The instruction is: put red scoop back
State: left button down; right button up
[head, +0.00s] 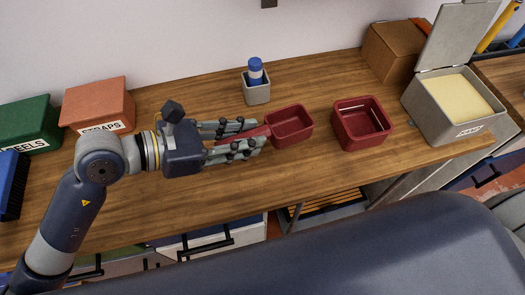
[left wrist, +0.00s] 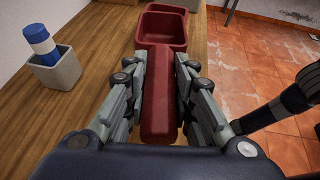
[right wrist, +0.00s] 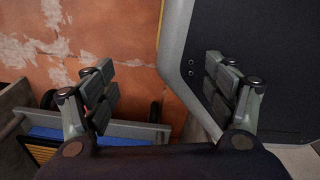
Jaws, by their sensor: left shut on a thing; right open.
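A red scoop (head: 289,128) has a square bowl and a straight handle. My left gripper (head: 250,138) is shut on its handle, with the bowl pointing right, away from the fingers. The left wrist view shows the handle (left wrist: 158,95) between both fingers and the bowl ahead. I cannot tell whether the bowl touches the bench or hangs just above it. A red open-topped square container (head: 362,124) stands on the bench just right of the scoop, apart from it; its inside looks empty. My right gripper (right wrist: 162,78) is open and empty, over the floor.
A grey holder (head: 257,93) with a blue-and-white bottle (head: 255,68) stands behind the scoop. A grey lidded box (head: 440,110) with yellow contents stands at right, its lid raised. A brown box (head: 393,52) is behind; an orange STRAPS box (head: 98,103) and green box (head: 28,125) stand left.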

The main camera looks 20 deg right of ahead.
pick_arm(q)
jog(key=s+d+f+g, duration=0.1)
jog(key=s, duration=0.1)
jog(key=s+d+f+m+g, duration=0.1)
jog(key=s+d+f, duration=0.1)
jog(key=s, duration=0.1)
jog(key=s+d+f+m+g+b, duration=0.1)
jog(key=s+d, duration=0.1)
jog(key=s, duration=0.1)
jog(key=shift+d+f, duration=0.1)
jog(key=shift+f, duration=0.2)
jog(key=shift+s+f+m, duration=0.2)
jog(key=shift+s+m, duration=0.1)
jog(key=shift+s+f, duration=0.1)
pick_arm(e)
jog(key=shift+w+a+f, duration=0.55)
jog(key=shift+a, duration=0.1)
